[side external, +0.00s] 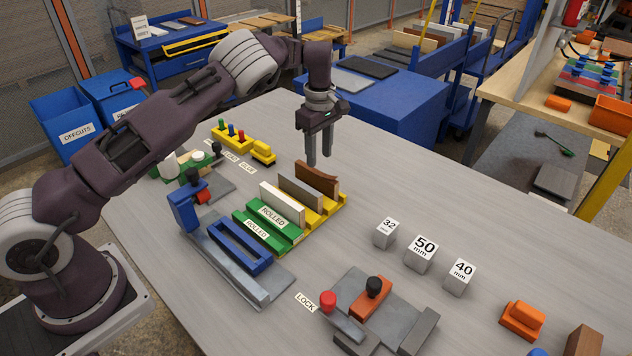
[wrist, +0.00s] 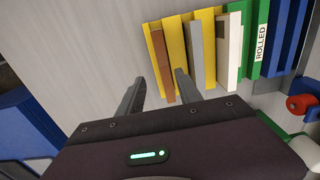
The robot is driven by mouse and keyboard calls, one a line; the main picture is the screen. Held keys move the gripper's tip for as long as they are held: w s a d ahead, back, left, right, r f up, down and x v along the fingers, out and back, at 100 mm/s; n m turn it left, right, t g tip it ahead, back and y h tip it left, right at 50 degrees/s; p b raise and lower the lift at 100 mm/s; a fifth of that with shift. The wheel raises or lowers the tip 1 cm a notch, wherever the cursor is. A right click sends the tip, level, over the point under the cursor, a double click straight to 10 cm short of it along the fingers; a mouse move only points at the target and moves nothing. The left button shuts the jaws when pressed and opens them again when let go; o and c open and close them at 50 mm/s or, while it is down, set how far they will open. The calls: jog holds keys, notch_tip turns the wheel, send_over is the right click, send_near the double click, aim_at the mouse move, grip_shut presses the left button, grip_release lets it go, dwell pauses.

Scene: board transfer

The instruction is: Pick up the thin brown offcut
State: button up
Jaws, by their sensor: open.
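The thin brown offcut (side external: 317,180) stands on edge in the yellow slotted rack (side external: 326,211), at its far end. A grey board (side external: 300,192) and a white board (side external: 282,204) stand beside it. My gripper (side external: 318,160) is open and empty, pointing down near the offcut's far end. In the wrist view the offcut (wrist: 161,62) shows between the lines of my two fingers (wrist: 159,77), closer to the right finger. The exact height of my fingertips over it is hard to tell.
Green holders marked ROLLED (side external: 268,226) adjoin the rack. Marked blocks of 32, 50 (side external: 421,253) and 40 mm stand to the right. A yellow peg holder (side external: 231,138) lies behind to the left.

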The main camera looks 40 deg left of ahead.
aim_at(316, 171)
jog(key=f, duration=0.4)
jog(key=s+f, duration=0.1)
jog(key=f, duration=0.1)
jog(key=shift+a, duration=0.15)
grip_shut()
